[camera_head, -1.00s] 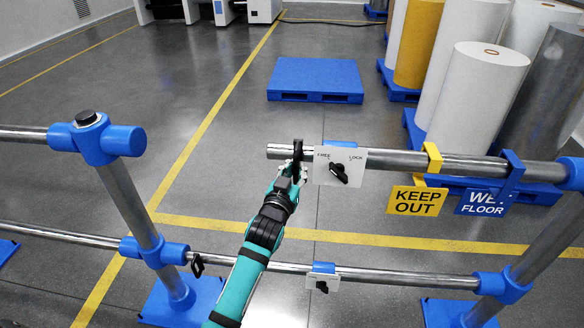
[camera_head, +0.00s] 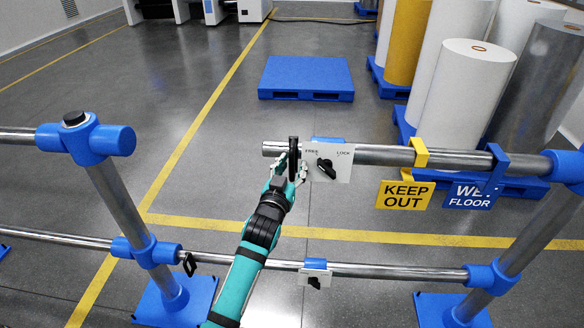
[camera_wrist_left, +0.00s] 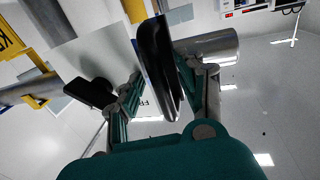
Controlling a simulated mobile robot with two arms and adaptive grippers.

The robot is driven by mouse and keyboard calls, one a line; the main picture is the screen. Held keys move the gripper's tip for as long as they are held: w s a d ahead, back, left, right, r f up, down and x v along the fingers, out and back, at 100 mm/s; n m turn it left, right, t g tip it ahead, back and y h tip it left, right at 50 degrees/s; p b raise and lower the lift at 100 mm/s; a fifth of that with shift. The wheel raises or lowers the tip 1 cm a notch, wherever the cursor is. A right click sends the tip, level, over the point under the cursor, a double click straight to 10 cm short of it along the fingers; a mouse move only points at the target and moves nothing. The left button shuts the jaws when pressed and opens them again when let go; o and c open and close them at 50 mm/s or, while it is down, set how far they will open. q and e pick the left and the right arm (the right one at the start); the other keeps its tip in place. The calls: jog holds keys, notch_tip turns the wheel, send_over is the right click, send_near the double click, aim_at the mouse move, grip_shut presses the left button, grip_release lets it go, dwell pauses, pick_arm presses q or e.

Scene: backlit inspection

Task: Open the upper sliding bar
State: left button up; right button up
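The upper sliding bar (camera_head: 385,155) is a steel tube, its free left end standing apart from the left post. A dark upright handle (camera_head: 293,154) sits on it near that end, left of a white FREE/LOCK plate (camera_head: 340,160) with a black knob (camera_head: 327,168). My left gripper (camera_head: 293,172) straddles the handle from below. In the left wrist view the handle (camera_wrist_left: 157,55) stands between the fingers; the bar-end-side finger meets it and a gap shows at the other. The bar end (camera_wrist_left: 208,45) and knob (camera_wrist_left: 88,92) flank it. My right gripper is not in view.
A lower bar (camera_head: 390,271) with a small plate runs below. Blue-jointed posts (camera_head: 122,205) stand left and right. KEEP OUT (camera_head: 404,195) and WET FLOOR (camera_head: 472,196) signs hang right of the plate. Behind are a blue pallet (camera_head: 305,76) and large rolls.

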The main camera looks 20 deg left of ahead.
pick_arm(q)
jog(key=shift+w, duration=0.15)
jog(key=s, duration=1.2)
jog(key=shift+d, duration=0.2)
jog(key=shift+f, duration=0.1)
